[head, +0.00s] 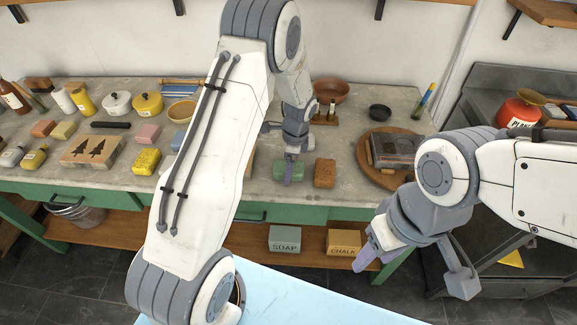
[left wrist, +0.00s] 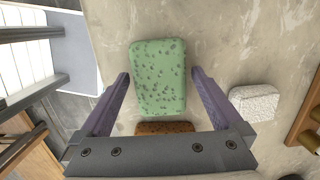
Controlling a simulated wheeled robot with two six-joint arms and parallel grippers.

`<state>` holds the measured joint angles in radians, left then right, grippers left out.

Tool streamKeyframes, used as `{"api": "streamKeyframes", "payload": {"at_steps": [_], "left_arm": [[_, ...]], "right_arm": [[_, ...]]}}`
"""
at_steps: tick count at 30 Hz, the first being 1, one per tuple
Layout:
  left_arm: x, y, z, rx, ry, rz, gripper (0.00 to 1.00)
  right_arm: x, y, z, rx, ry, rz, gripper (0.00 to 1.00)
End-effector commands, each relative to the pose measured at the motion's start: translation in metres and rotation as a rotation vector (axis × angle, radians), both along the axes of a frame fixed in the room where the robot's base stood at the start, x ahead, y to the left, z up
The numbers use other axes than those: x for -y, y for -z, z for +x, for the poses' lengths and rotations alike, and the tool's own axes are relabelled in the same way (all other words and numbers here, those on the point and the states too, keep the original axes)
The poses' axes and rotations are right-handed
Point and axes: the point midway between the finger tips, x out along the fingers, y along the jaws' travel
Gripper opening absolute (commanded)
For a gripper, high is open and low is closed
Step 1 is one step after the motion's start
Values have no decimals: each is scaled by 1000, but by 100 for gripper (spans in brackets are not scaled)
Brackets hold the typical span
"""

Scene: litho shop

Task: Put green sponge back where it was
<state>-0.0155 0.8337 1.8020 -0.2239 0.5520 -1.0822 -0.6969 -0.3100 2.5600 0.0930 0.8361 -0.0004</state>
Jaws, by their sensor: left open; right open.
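The green sponge (head: 278,171) lies on the worktop near its front edge, partly hidden by my left gripper (head: 290,172). In the left wrist view the speckled green sponge (left wrist: 158,80) lies between the two purple fingers of my left gripper (left wrist: 159,75), with a gap on each side. The left gripper is open and holds nothing. My right gripper (head: 376,257) is open and empty, in front of the bench at the right.
A brown sponge (head: 325,173) sits close to the right of the green one; it shows in the left wrist view (left wrist: 165,128). A pale block (left wrist: 254,102) lies nearby. A round board (head: 365,160) is right.

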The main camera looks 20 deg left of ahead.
Motion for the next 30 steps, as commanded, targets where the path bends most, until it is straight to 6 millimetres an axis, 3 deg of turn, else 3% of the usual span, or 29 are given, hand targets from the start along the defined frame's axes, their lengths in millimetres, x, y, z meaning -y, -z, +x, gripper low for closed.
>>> {"api": "streamKeyframes", "payload": {"at_steps": [15,23,26,29,30], "left_arm": [[12,-96,5,4,2,-1,100],[23,-124,-1,7,-12,-5,100],[54,-142,-23,28,-65,-22,100],[97,-167,-69,56,-167,-55,100],[113,-176,-93,64,-216,-71,100]], "right_arm": [[0,17,0,0,0,0,50],[0,18,0,0,0,0,50],[0,18,0,0,0,0,50],[0,18,0,0,0,0,50],[0,18,0,0,0,0,50]]}}
